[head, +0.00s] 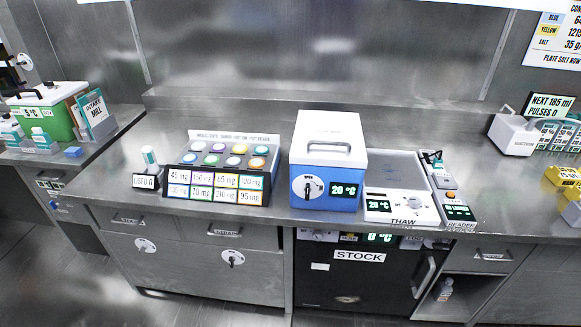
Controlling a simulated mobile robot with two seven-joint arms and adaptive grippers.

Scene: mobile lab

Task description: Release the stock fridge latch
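The stock fridge (385,285) is built in under the counter, with a dark front, a white STOCK label (359,256) and a green 0 °C display (380,238). Its door looks shut. A slanted light handle (424,277) is on the door's right side. Small dark fittings (318,235) sit along the top left strip of the fridge. I cannot tell which part is the latch or how it is set. Neither of my grippers is in view.
A blue box (325,180) with a white lid, a dial and a 20 °C display stands on the counter above the fridge. A THAW unit (400,206) and a reader (455,208) stand to its right. The floor in front looks clear.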

